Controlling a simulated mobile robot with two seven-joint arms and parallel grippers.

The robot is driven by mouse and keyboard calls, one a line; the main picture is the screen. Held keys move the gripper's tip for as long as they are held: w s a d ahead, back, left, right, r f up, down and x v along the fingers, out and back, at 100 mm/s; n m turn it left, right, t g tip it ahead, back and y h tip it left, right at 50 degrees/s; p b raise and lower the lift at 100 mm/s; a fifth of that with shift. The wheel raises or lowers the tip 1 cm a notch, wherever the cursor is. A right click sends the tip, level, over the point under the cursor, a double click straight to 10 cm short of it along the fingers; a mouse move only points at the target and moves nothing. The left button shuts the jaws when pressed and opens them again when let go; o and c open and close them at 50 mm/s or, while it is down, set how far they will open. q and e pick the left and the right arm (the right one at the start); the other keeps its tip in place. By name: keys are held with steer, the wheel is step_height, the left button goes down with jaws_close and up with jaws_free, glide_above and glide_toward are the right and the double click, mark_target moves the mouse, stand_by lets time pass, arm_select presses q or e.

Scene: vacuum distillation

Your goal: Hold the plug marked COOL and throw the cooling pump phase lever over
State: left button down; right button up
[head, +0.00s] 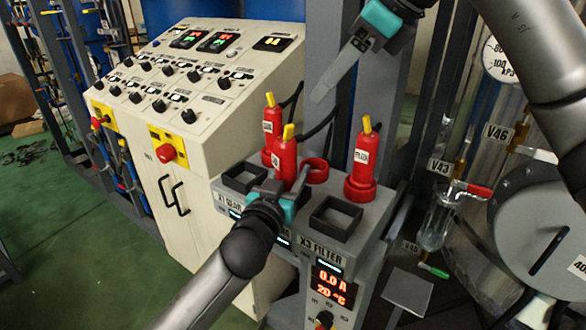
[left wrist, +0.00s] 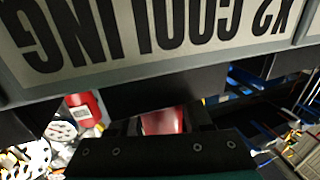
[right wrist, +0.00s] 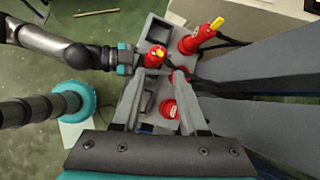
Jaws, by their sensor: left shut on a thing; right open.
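My left gripper (head: 281,194) is shut on a red plug with a yellow tip (head: 286,158). Its label is too small to read. In the left wrist view, red plug body (left wrist: 164,121) shows between the fingers, below an upside-down X2 COOLING plate (left wrist: 165,35). A bare red socket ring (head: 315,170) lies just right of the held plug, which looks apart from it. My right gripper (head: 318,98) is open and empty above the plug box; its fingers (right wrist: 160,112) show in the right wrist view. I cannot pick out the phase lever with certainty.
Another red plug (head: 270,120) stands behind the held one, and one (head: 362,162) stands in a ring at right. Square black frames (head: 336,218) sit on the grey box. A grey post (head: 343,120) rises behind. The sloped control console (head: 215,100) stands left.

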steer(key=shift+f, duration=0.3)
steer(key=shift+c, duration=0.7)
steer(key=f+g+y, duration=0.1)
steer(key=f+y, duration=0.1)
steer(key=s+f+m+g, duration=0.1)
steer(key=f, duration=0.1)
steer(key=shift+a+g+y, duration=0.3)
steer(key=shift+a+y, duration=0.1)
steer(key=c, duration=0.4)
steer(key=f+m+y, duration=0.1)
steer(key=s+f+m+g+y, duration=0.1)
steer(key=y, duration=0.1)
steer(key=f+g+y, duration=0.1)
steer(key=f, duration=0.1)
steer(key=shift+s+d+m+y, duration=0.3)
steer(key=shift+s+d+m, duration=0.05)
steer(key=shift+s+m, duration=0.05)
jaws_close()
steer(key=d+f+m+t+y, duration=0.4)
steer(key=d+m+y, duration=0.3)
steer(key=d+m, duration=0.2)
steer(key=shift+w+d+f+m, duration=0.15)
steer(key=shift+d+f+m, duration=0.15)
steer(key=shift+f+m, duration=0.4)
